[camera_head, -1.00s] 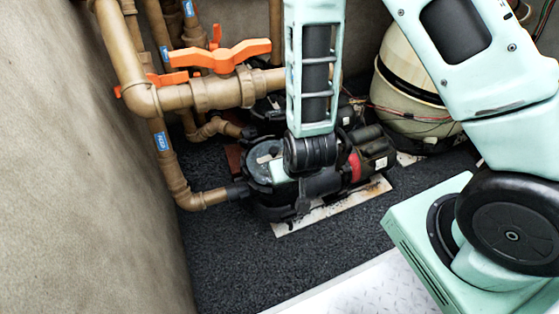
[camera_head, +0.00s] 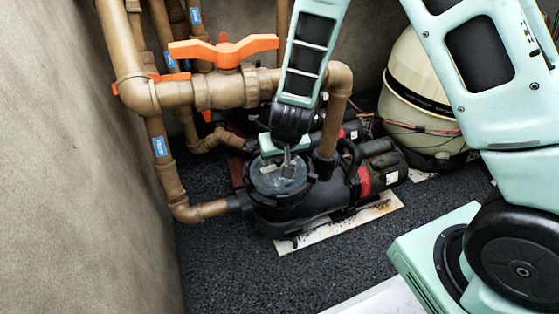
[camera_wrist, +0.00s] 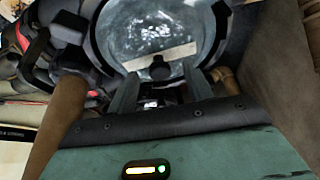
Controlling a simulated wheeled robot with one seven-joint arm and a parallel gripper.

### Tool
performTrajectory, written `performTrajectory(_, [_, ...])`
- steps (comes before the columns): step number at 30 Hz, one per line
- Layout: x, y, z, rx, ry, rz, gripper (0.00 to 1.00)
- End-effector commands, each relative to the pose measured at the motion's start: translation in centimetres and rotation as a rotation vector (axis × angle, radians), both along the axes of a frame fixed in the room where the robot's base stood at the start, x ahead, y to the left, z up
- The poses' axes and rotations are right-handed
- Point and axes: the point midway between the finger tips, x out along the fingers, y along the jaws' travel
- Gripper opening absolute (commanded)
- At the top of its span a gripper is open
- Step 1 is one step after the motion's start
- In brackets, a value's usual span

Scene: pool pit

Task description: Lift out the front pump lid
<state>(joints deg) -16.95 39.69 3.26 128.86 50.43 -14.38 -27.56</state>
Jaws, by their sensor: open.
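The front pump (camera_head: 315,203) is black with a red band and sits on a pale base plate. Its round, clear lid (camera_head: 268,184) is seated on the strainer pot at the pump's left end, inside a dark ring. In the wrist view the lid (camera_wrist: 130,25) shows as a glassy disc with a pale bar (camera_wrist: 160,58) across it. My gripper (camera_head: 286,168) is over the lid, pointing down, open and empty. In the wrist view its two fingers (camera_wrist: 160,85) stand apart below the bar. I cannot tell whether the fingertips touch the lid.
Brown pipes (camera_head: 175,95) with an orange valve handle (camera_head: 222,50) rise behind and left of the pump. A vertical pipe (camera_head: 335,115) stands close right of my gripper. A cream tank (camera_head: 415,95) is at the back right. Dark gravel (camera_head: 230,265) in front is clear.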

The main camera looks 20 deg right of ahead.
Motion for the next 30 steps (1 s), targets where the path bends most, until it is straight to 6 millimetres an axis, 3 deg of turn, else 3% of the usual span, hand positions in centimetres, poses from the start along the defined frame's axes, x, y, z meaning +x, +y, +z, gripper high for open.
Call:
performTrajectory(11, [0.23,-0.03,-0.45,0.000,-0.001,-0.001,0.51])
performTrajectory(15, [0.21,-0.04,-0.44,0.000,-0.001,-0.001,0.12])
performTrajectory(17, [0.20,-0.03,-0.45,0.000,-0.001,-0.001,0.00])
performTrajectory(18, [0.20,-0.03,-0.45,0.000,-0.001,-0.001,0.00])
performTrajectory(19, [0.19,-0.04,-0.45,0.000,-0.001,-0.001,0.17])
performTrajectory(21, [0.19,-0.03,-0.45,0.000,-0.001,-0.001,0.04])
performTrajectory(30, [0.21,-0.03,-0.13,0.000,-0.001,-0.001,0.04])
